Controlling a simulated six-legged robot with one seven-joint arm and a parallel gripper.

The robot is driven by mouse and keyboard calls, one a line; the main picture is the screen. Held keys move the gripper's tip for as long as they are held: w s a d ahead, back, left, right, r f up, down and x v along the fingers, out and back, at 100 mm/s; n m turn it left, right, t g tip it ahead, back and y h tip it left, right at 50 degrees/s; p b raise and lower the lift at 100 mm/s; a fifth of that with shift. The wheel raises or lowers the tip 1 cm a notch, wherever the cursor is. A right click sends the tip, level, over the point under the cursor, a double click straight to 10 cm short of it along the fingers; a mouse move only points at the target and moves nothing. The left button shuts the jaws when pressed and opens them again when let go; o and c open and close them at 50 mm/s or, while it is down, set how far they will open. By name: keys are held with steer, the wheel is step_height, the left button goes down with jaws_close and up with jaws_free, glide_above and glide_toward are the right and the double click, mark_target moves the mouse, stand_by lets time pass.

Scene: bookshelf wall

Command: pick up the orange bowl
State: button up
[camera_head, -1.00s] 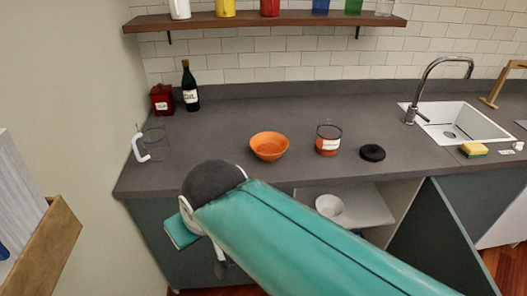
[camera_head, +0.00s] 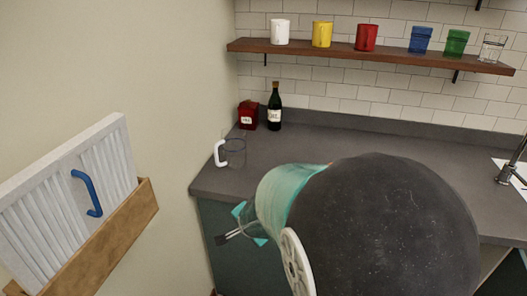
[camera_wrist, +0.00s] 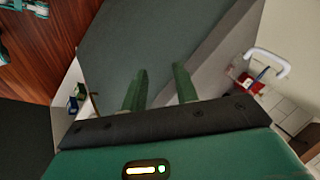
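The orange bowl is in neither current view. In the head view my dark arm joint and teal arm cover the middle of the counter, where the bowl stood in the earlier frame. My gripper (camera_head: 222,238) shows small in the head view, in front of the grey counter's (camera_head: 330,150) left front corner. In the wrist view my gripper (camera_wrist: 159,72) has its two green fingers apart, with nothing between them. They point toward a plain grey-green surface.
A clear mug with a white handle (camera_head: 221,154) stands near the counter's left edge. Behind it are a red box (camera_head: 248,115) and a dark bottle (camera_head: 274,108). Several cups stand on the wall shelf (camera_head: 350,51). A wooden wall rack (camera_head: 120,225) is at left.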

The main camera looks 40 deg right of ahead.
steer(key=s+d+r+m+t+h, duration=0.1)
steer(key=s+d+r+m+h, duration=0.1)
steer(key=d+m, duration=0.55)
steer(key=s+d+r+m+t+h, duration=0.2)
steer(key=s+d+m, duration=0.1)
steer(key=d+m, duration=0.5)
steer(key=s+d+r+m+t+h, duration=0.1)
steer(key=s+d+r+m+h, duration=0.1)
steer(key=d+m, duration=0.55)
steer(key=shift+n, duration=0.7)
steer(key=shift+s+d+x, duration=0.15)
steer(key=shift+d+x, duration=0.05)
steer(key=shift+x, duration=2.3)
steer(key=shift+s+d+x, duration=0.15)
steer(key=shift+d+x, duration=0.05)
steer(key=shift+x, duration=2.3)
steer(key=shift+s+d+x, duration=0.15)
steer(key=shift+d+x, duration=0.05)
steer(key=shift+x, duration=2.3)
steer(key=shift+r, duration=0.1)
jaws_close()
